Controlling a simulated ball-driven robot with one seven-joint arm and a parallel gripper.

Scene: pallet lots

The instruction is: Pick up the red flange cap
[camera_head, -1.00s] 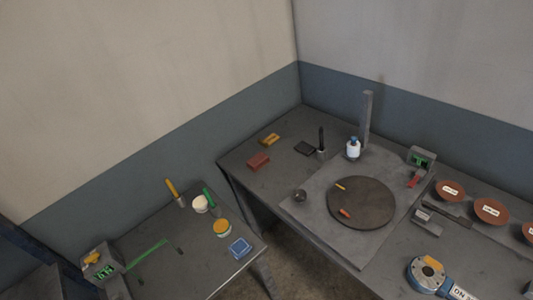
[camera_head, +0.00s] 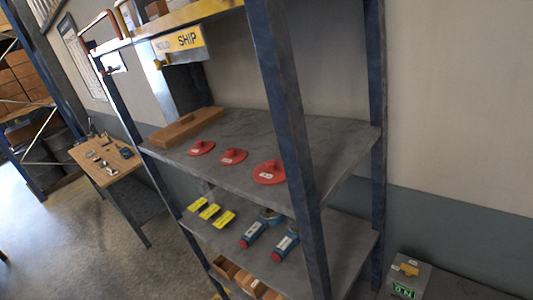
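Three red flange caps lie flat on the grey middle shelf (camera_head: 240,130) of a blue-post rack. Each is a round disc with a knob and a small white label, too small to read. The left cap (camera_head: 201,148) and middle cap (camera_head: 233,156) look smaller. The right cap (camera_head: 269,173) is the largest and lies closest to the front blue post. My gripper does not show in this view.
The lower shelf holds yellow tags (camera_head: 210,212) and blue valves with red ends (camera_head: 254,234). A small wooden table (camera_head: 107,160) stands left.

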